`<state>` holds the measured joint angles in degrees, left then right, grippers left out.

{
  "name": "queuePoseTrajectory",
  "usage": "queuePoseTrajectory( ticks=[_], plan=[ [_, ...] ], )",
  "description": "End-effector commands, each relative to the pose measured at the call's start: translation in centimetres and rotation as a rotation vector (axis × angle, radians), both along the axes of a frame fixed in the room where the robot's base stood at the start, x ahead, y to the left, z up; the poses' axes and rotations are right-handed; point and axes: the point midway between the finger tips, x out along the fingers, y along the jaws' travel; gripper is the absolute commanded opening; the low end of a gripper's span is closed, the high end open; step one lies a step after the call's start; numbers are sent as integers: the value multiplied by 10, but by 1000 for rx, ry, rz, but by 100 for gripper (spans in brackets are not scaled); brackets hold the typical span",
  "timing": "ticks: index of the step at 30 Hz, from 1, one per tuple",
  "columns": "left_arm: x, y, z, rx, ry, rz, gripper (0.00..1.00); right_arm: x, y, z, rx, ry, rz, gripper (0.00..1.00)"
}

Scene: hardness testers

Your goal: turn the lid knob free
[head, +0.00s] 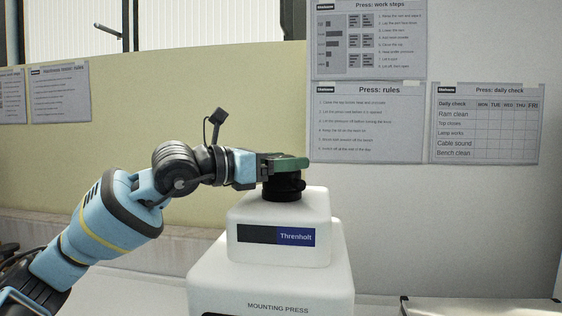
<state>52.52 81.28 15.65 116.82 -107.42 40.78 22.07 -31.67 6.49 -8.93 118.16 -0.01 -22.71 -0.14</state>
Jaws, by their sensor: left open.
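The black lid knob (283,194) stands on top of the white mounting press (271,279), which carries a dark blue label reading "Threnholt". My left gripper (290,163) comes in from the left and sits at the top of the knob, with its green-grey fingers level across it. The fingers hide the upper part of the knob. The gripper is open, and I cannot tell whether its fingers touch the knob. My right gripper is not in view.
A grey-white bench (160,287) lies around the press, with bare room to its left. A pale tray or board (480,307) lies at the lower right. Printed sheets, including a daily check table (487,123), hang on the wall behind.

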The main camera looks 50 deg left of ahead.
Motion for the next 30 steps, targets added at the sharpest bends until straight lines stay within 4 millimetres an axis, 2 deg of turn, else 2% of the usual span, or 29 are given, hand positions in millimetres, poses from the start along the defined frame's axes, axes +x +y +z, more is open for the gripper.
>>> queuePoseTrajectory(
  ticks=[8,21,30],
  plan=[
    [-8,2,-2,-3,0,-1,69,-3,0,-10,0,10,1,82],
    [-58,13,-1,-2,-1,-1,69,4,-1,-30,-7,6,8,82],
    [-76,18,0,0,0,0,69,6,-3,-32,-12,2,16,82]
  ],
)
